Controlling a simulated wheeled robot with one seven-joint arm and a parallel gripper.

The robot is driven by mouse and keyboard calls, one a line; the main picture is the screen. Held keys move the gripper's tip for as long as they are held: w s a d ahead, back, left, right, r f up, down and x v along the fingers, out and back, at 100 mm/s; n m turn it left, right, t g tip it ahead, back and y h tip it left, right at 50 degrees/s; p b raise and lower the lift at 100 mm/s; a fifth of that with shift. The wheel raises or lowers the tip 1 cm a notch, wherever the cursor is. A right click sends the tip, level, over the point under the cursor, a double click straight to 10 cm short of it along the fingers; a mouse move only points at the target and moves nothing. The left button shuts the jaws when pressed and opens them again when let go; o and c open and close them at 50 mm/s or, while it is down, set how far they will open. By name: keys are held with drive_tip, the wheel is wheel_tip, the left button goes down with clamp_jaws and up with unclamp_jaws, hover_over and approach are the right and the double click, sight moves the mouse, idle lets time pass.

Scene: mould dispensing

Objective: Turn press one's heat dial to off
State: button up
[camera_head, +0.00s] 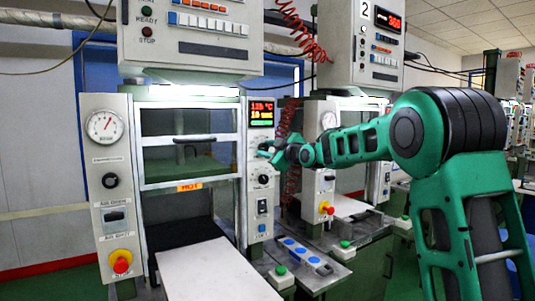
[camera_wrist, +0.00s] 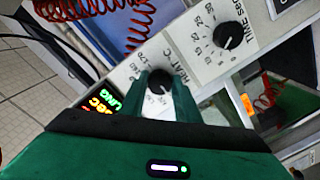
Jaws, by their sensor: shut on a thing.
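The heat dial (camera_wrist: 159,80) is a round black knob on a white panel labelled HEAT °C in the wrist view. My gripper (camera_wrist: 160,90) has its two green fingers on either side of the knob and is shut on it. In the head view my gripper (camera_head: 268,149) reaches from the right to the control strip of the front press (camera_head: 188,145), just below its display, and covers the dial. The display (camera_head: 261,113) shows red and green digits, red reading about 115 °C. I cannot read the dial's pointer setting clearly.
The time dial (camera_wrist: 228,36) is beside the heat dial; in the head view the time dial (camera_head: 263,180) is below my gripper. Red coiled hoses (camera_wrist: 95,8) hang close by. A white plate (camera_head: 215,272) lies before the press. A second press (camera_head: 325,150) stands to the right.

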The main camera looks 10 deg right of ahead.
drive_tip(key=shift+d+f, duration=0.2)
drive_tip(key=shift+f, duration=0.1)
drive_tip(key=o, duration=1)
drive_tip(key=shift+o, duration=0.2)
drive_tip(key=shift+r, duration=0.15)
drive_tip(key=v, duration=1)
drive_tip(key=shift+s, duration=0.3)
